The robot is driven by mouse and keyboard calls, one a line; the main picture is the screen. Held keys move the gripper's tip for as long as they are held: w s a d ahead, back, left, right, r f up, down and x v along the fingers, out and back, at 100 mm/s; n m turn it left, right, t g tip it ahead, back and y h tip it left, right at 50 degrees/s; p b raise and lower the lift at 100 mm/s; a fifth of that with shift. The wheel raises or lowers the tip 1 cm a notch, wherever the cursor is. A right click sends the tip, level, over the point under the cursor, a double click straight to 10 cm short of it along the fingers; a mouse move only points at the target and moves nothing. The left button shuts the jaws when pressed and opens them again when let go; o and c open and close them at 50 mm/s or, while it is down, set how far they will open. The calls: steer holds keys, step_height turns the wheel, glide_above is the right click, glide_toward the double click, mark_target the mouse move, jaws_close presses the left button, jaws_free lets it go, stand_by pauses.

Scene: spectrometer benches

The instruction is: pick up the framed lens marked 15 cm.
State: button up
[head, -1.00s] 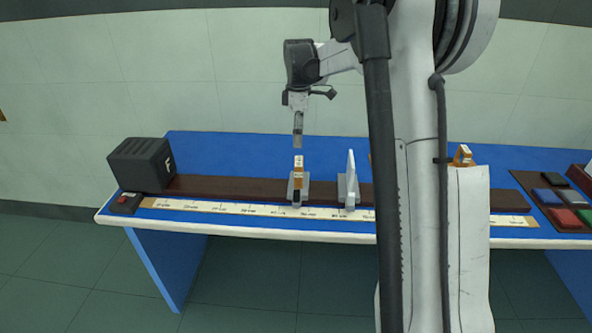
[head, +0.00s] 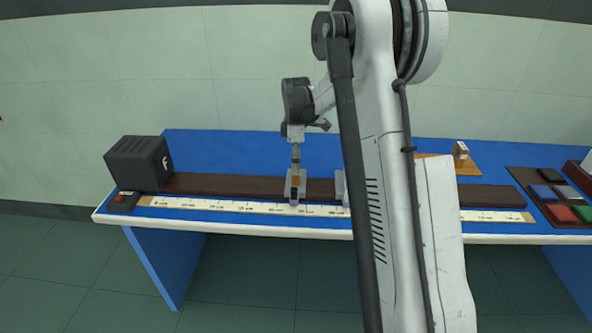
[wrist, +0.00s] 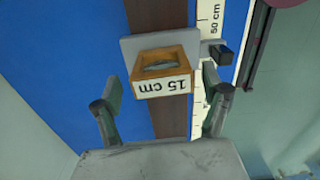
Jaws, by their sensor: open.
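The framed lens marked 15 cm (wrist: 164,68) has an orange-brown wooden frame around a clear lens, with a white label that reads upside down in the wrist view. It sits upright in a grey holder (wrist: 130,47) on the dark rail; in the head view the frame (head: 295,182) is small and partly covered by my gripper. My gripper (head: 295,163) points down from above it. In the wrist view my gripper (wrist: 162,92) is open, with one finger on each side of the frame and gaps showing between fingers and frame.
The dark rail (head: 235,185) runs along the blue bench with a white ruler (head: 240,207) in front. A black box marked F (head: 138,163) stands at the left end. A pale upright piece (head: 340,185) is partly hidden by my arm. A tray of coloured plates (head: 541,196) lies right.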

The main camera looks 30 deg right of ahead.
step_height(320, 180, down, 3)
steer(key=shift+s+f, duration=0.1)
steer(key=c, duration=1.3)
